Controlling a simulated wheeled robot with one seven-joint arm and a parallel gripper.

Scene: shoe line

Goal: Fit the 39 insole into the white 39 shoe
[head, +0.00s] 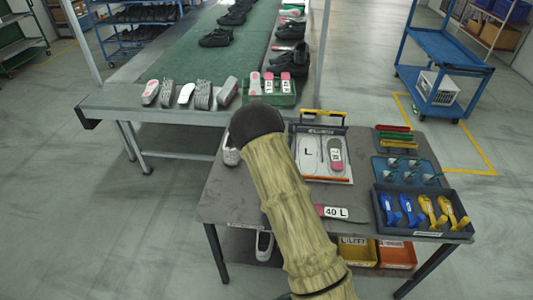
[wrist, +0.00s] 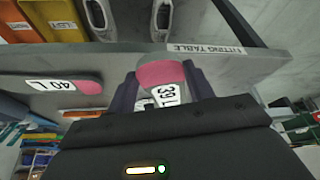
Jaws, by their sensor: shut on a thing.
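In the wrist view my gripper (wrist: 159,80) is shut on the 39 insole (wrist: 163,74), a grey piece with a pink end and a white label reading 39 L. It is held above the grey fitting table (wrist: 225,73). In the head view my arm hides the gripper and this insole. A white shoe (head: 231,150) is at the fitting table's (head: 222,202) left edge, partly behind my arm. Another white shoe (head: 264,246) is below the tabletop; two pale shoes (wrist: 162,18) show past the table edge in the wrist view. Their sizes are not readable.
A 40 L insole (head: 335,212) lies near the table front. A board (head: 320,180) marked L holds an insole. A dark tray (head: 423,232) holds blue and yellow tools on the right. Bins (head: 396,254) stand below. A bench (head: 125,101) with insoles and dark shoes is behind.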

